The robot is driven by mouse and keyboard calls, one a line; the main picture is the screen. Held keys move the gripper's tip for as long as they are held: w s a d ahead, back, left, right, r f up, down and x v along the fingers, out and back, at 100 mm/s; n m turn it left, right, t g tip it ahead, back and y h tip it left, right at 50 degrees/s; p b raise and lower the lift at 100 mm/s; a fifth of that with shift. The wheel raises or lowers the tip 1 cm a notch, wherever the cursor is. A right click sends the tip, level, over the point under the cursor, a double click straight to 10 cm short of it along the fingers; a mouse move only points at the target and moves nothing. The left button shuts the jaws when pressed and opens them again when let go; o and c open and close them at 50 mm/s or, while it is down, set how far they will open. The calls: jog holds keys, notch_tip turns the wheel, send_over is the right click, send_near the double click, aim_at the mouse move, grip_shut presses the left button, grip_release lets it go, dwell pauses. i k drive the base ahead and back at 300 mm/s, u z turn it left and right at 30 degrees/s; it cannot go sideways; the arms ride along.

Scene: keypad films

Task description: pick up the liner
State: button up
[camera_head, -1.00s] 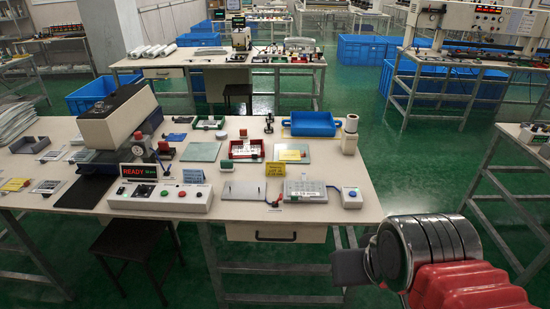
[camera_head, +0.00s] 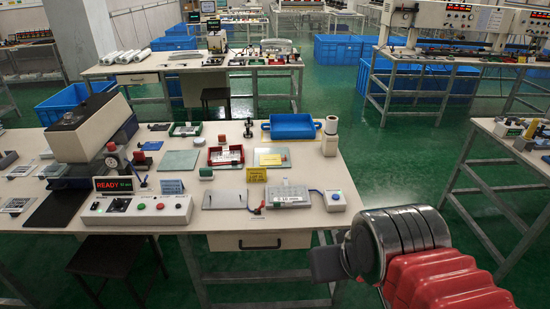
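I cannot tell for certain which thing is the liner. A pale flat sheet with a yellowish piece (camera_head: 272,157) lies on the workbench (camera_head: 335,172), below the blue tray. A red-edged tray (camera_head: 225,155) with a white inside is left of it, and a pale green plate (camera_head: 179,160) lies further left. A grey keypad-like unit (camera_head: 288,194) is near the front edge. My gripper (camera_head: 325,264) is at the lower right, in front of the bench and apart from everything on it. Its dark end points left. Its finger gap does not show.
A blue tray (camera_head: 291,127) and a white cylinder (camera_head: 331,127) stand at the back right of the bench. A READY control box (camera_head: 137,209) and a large press (camera_head: 88,130) are at left. A dark stool (camera_head: 106,257) is in front.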

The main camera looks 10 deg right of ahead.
aim_at(265, 160)
jog(key=i, duration=0.9)
jog(key=u, duration=0.05)
